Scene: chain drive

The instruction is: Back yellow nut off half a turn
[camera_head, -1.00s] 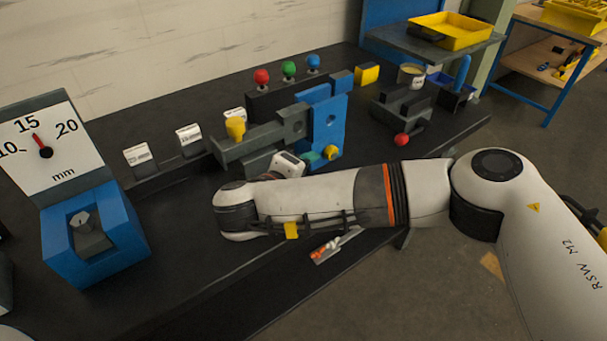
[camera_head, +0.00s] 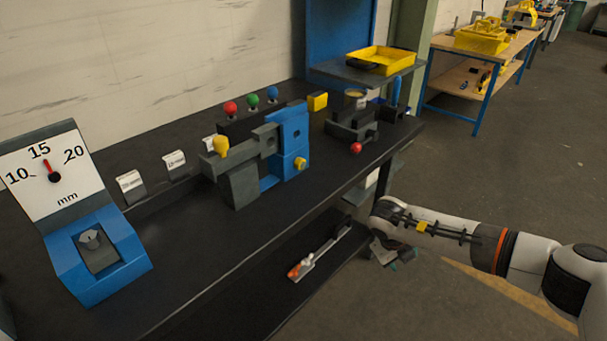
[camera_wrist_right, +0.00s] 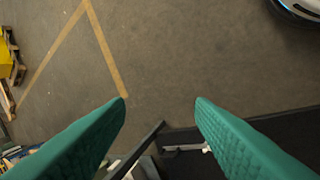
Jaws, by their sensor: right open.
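The yellow nut (camera_head: 300,163) sits low on the right front of the blue upright block (camera_head: 293,130) on the dark bench. Nothing covers it in the head view. A yellow knob (camera_head: 221,146) stands on the grey bar left of the block. My right gripper (camera_head: 399,263) is off the bench's front edge, right of and below the nut, and apart from it. In the right wrist view its two green fingers (camera_wrist_right: 160,112) are spread wide with nothing between them. My left gripper is not in view.
A blue gauge stand (camera_head: 98,255) with a dial marked in mm (camera_head: 50,174) is at left. Red (camera_head: 230,108), green and blue knobs stand behind the block. A tool with an orange end (camera_head: 300,268) lies on the lower shelf. Open floor (camera_head: 480,170) is at right.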

